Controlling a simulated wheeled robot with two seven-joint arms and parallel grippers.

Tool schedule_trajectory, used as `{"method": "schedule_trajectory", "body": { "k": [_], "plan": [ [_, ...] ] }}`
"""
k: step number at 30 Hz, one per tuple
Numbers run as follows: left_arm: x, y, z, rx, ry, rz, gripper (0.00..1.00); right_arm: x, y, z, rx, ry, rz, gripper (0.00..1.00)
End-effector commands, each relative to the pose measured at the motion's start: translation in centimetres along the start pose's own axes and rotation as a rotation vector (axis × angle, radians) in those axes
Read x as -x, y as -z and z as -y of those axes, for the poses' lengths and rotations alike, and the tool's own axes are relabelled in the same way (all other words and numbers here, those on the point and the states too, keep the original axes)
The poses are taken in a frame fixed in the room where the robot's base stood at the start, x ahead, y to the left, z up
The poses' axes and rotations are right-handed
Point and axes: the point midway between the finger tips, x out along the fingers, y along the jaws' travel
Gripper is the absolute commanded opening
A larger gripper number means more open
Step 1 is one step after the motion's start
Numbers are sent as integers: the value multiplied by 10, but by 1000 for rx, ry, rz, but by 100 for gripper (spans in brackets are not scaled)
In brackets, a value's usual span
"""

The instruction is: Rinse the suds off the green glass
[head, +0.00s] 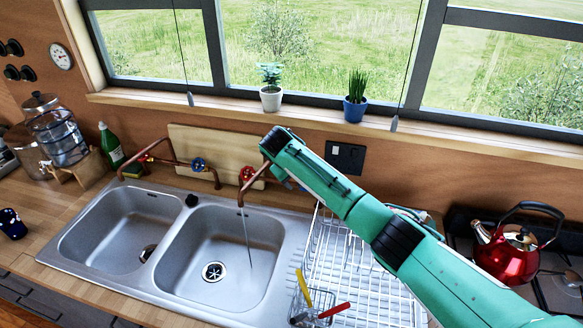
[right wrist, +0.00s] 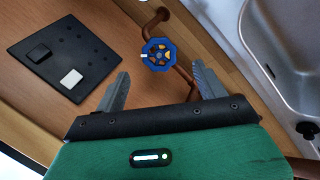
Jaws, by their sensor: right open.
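I see no green glass in either view. A thin stream of water (head: 247,238) runs from the copper spout (head: 240,197) into the right basin (head: 217,255) of the sink. A blue valve wheel (head: 199,164) and a red valve wheel (head: 247,175) sit on the copper pipes behind the sink. My right arm reaches in from the lower right towards the taps. In the right wrist view my right gripper (right wrist: 160,75) is open and empty, with the blue wheel (right wrist: 160,54) just beyond its fingertips, apart from them. My left gripper is not in view.
A wire dish rack (head: 340,262) with utensils stands right of the sink, partly under my arm. A red kettle (head: 508,250) sits on the stove. The left basin (head: 118,230) is empty.

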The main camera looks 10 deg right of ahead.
Motion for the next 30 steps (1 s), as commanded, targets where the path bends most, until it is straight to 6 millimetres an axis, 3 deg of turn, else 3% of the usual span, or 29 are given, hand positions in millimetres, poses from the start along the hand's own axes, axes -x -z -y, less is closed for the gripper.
{"method": "schedule_trajectory", "body": {
  "k": [6, 12, 25, 30],
  "plan": [
    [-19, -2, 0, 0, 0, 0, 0, 46, 1, 1, 0, 0, -5, 72],
    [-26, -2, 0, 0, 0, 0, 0, 73, 0, 0, 0, 0, -1, 72],
    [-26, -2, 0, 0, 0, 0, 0, 82, 0, -1, 0, 0, 0, 72],
    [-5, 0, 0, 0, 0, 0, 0, 100, 4, -11, 0, 0, 0, 72]
  ]
}}
